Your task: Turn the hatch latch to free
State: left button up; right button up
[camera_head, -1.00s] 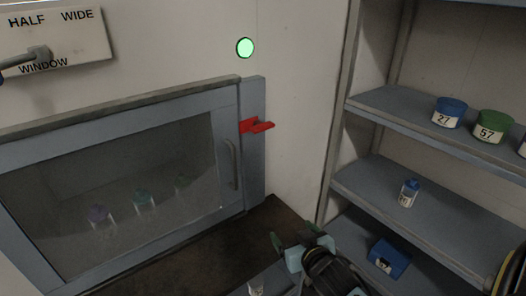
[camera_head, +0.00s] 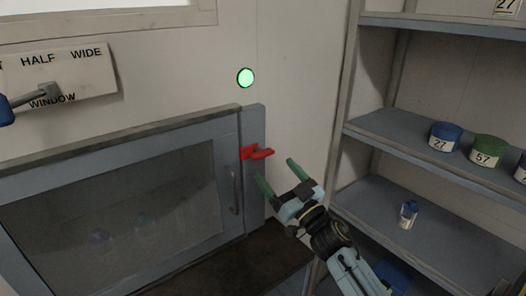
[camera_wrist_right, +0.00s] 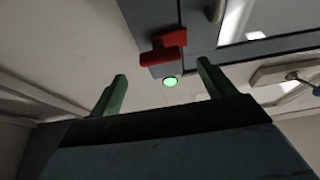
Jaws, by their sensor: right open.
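The red hatch latch (camera_head: 257,152) sits on the right frame post of the grey hatch (camera_head: 254,190), its handle pointing right, roughly level. My right gripper (camera_head: 278,174) is below and to the right of the latch, its two green fingers apart and empty, pointing up toward it. In the right wrist view the latch (camera_wrist_right: 163,47) shows beyond and between the open fingers (camera_wrist_right: 160,88), not touched. The hatch door (camera_head: 120,205) looks closed, with a grey handle (camera_head: 234,190) on its right side. My left gripper does not show.
A round green light (camera_head: 245,77) is on the wall above the latch. A window lever (camera_head: 35,95) is on a plate at upper left. Shelves (camera_head: 400,140) with labelled jars (camera_head: 445,137) stand at right. A dark ledge (camera_head: 255,256) lies below the hatch.

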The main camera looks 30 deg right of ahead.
aim_at(263, 152)
jog(key=p+x, duration=0.1)
jog(key=x, duration=0.6)
jog(key=shift+f, duration=0.1)
jog(key=c, duration=1)
